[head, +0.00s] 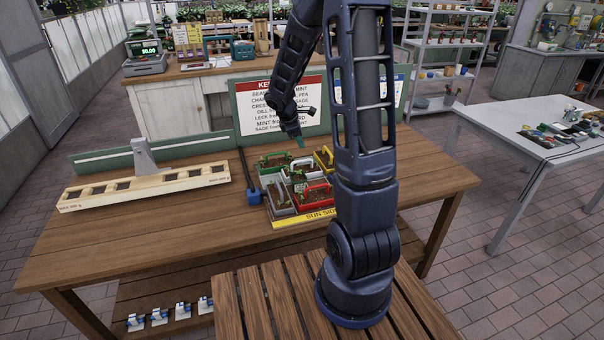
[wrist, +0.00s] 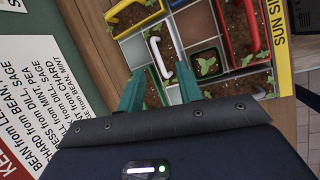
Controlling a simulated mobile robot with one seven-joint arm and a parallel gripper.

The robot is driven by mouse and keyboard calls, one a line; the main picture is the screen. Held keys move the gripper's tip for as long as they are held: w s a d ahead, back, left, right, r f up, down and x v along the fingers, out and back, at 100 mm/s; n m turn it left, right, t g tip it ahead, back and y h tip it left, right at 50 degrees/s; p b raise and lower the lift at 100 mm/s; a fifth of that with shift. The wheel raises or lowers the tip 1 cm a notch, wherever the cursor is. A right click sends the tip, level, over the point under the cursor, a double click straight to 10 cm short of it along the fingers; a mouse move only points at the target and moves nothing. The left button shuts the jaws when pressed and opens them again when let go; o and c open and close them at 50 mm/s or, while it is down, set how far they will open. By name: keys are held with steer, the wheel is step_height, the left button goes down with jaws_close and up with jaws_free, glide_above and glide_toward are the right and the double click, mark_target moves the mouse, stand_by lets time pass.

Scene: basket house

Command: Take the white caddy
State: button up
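The white caddy (head: 299,174) stands among other planted caddies on the tray on the wooden table. Its white handle (wrist: 158,56) shows in the wrist view, with soil and plants around it. My gripper (head: 298,143) is above the back of the tray, pointing down. In the wrist view my gripper (wrist: 159,72) has its two teal fingers spread apart, with nothing held between them. The near end of the handle lies between the fingers in that picture. I cannot tell how far above the handle they are.
A red caddy (head: 314,198), a yellow caddy (head: 323,158), a green caddy and a grey caddy crowd the white one. A sign (head: 270,98) stands behind the tray. A blue-ended tool (head: 253,194) lies left, beside a long wooden rack (head: 145,188). The table's front left is clear.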

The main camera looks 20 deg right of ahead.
steer(key=n, duration=0.2)
glide_toward(302, 167)
steer(key=shift+d+f, duration=2.1)
steer(key=shift+f, duration=0.2)
steer(key=shift+c, duration=0.3)
jaws_close()
